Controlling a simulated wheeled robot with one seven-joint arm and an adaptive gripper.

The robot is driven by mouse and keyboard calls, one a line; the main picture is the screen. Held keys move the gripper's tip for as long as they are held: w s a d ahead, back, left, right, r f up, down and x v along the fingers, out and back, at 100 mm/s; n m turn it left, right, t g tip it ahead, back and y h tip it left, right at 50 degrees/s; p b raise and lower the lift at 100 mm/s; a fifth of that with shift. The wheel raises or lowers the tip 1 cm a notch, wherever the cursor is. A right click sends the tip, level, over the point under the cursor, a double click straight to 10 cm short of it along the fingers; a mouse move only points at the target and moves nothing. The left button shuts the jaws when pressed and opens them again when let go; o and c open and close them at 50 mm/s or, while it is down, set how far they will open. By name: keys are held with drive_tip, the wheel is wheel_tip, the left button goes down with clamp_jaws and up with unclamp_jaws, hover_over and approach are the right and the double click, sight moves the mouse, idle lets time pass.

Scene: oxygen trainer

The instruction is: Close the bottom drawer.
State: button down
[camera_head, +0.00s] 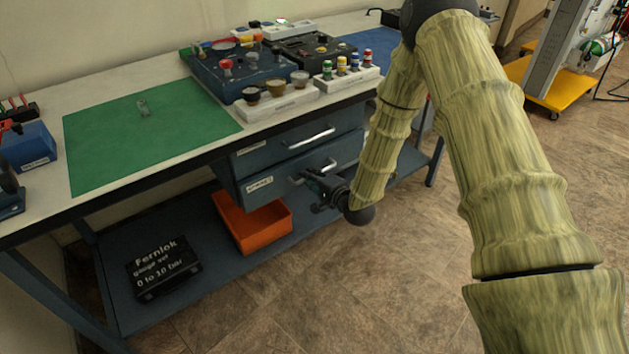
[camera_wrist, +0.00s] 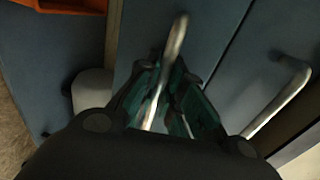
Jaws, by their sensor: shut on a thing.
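The bottom drawer (camera_head: 265,191) is a blue-grey front with a white label, under the bench. Its metal handle (camera_wrist: 174,45) runs between my gripper's fingers in the wrist view. My gripper (camera_head: 322,190) is shut on that handle, with its dark green fingers (camera_wrist: 166,80) on either side of the bar. In the head view my wrist and gripper hide part of the drawer's right side. The bottom drawer's front seems to stand slightly forward of the top drawer's; how far is hard to tell.
The top drawer (camera_head: 275,150) with its own handle (camera_head: 310,137) sits directly above. An orange bin (camera_head: 262,226) and a black Fernlok case (camera_head: 163,270) lie on the lower shelf (camera_head: 215,270). The tiled floor in front is clear.

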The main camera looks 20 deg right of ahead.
drive_tip(key=shift+w+a+r, duration=0.1)
drive_tip(key=shift+w+a, duration=0.1)
drive_tip(key=shift+w, duration=0.3)
drive_tip(key=shift+w+a, duration=0.15)
drive_tip(key=shift+w, duration=0.3)
drive_tip(key=c, duration=1.5)
unclamp_jaws()
drive_tip(key=shift+w+a, duration=0.1)
drive_tip(key=v, duration=1.2)
